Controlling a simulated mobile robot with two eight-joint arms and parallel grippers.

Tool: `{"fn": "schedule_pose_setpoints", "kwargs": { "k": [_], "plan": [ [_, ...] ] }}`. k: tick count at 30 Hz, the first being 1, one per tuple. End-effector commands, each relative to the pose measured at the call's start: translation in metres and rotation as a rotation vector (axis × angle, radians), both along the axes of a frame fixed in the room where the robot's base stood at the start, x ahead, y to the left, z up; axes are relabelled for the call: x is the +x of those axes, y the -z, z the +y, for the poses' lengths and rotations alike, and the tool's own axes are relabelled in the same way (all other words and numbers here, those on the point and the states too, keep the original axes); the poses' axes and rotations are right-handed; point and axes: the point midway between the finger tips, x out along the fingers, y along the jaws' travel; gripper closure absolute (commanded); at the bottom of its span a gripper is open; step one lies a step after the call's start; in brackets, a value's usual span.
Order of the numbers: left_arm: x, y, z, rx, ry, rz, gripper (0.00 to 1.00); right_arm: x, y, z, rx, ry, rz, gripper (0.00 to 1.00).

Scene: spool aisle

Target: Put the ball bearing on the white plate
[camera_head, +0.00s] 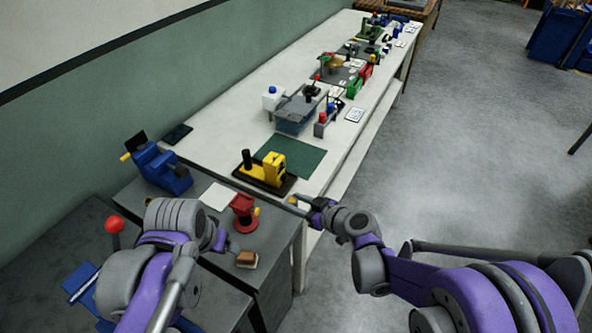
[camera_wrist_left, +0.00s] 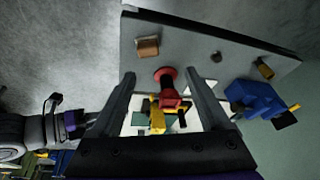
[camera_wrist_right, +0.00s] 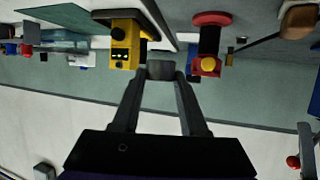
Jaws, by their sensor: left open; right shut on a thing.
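My right gripper (camera_head: 298,203) is shut on a small grey round part, which I take as the ball bearing (camera_wrist_right: 160,70); it sits between the fingertips in the right wrist view. It is held beside the yellow machine, at the bench's right edge. A flat white square, likely the white plate (camera_head: 217,196), lies on the bench left of the red spool stand (camera_head: 243,212). Nothing is visible on it. My left gripper (camera_wrist_left: 160,76) is open; the red stand shows between its fingers in the left wrist view. In the head view its fingers are partly hidden by my arm.
A yellow machine on a dark base (camera_head: 265,169) stands behind the white square, by a green mat (camera_head: 291,157). A blue vise-like device (camera_head: 160,166) is at left. A brown block (camera_head: 246,259) lies near the front edge.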

Motion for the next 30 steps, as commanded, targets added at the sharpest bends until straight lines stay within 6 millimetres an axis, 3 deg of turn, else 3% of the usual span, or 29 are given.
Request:
{"fn": "schedule_pose_setpoints", "kwargs": {
  "k": [1, 6, 15, 24, 30],
  "plan": [
    [0.017, -0.010, -0.010, 0.009, 0.040, 0.019, 0.21, 0.000, 0.000, 0.000, 0.000, 0.000, 0.000, 1.00],
    [0.063, -0.033, -0.041, 0.042, 0.171, 0.087, 0.21, 0.000, 0.000, 0.000, 0.000, 0.001, 0.000, 1.00],
    [0.131, -0.052, -0.108, 0.096, 0.404, 0.203, 0.21, 0.000, 0.000, 0.000, 0.000, 0.001, 0.000, 1.00],
    [0.168, -0.049, -0.166, 0.138, 0.584, 0.288, 0.21, 0.000, 0.000, 0.000, 0.000, 0.001, 0.000, 1.00],
    [0.173, -0.045, -0.179, 0.148, 0.627, 0.310, 0.21, 0.000, 0.000, 0.000, 0.000, 0.001, 0.000, 1.00]
  ]
}}
